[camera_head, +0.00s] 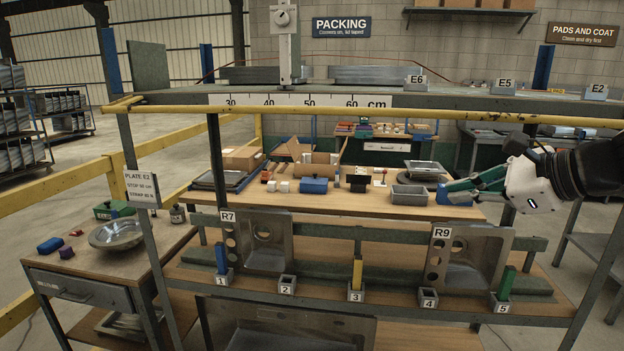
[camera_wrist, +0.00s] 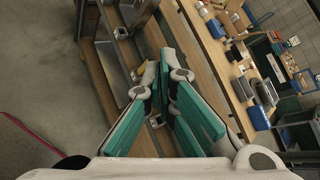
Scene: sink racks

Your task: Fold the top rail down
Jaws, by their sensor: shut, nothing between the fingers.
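The top rail (camera_head: 330,111) is a long yellow bar. It runs nearly level across the front of the rack's upper shelf, from the left post to the right picture edge. A yellow fitting (camera_head: 124,103) joins it at the left post. My gripper (camera_head: 449,189) is at the right, lower in the picture than the rail, with its teal fingers pointing left. Its fingers are shut and empty; they also show in the wrist view (camera_wrist: 166,78). The rail cannot be made out for certain in the wrist view.
The rack's lower board holds two steel sinks (camera_head: 264,240) (camera_head: 467,258) and several numbered blocks, some with coloured pegs. A bench (camera_head: 400,210) with boxes stands behind. A side table (camera_head: 95,262) with a metal bowl (camera_head: 117,234) is at left. A ruler strip (camera_head: 300,100) lies along the shelf edge.

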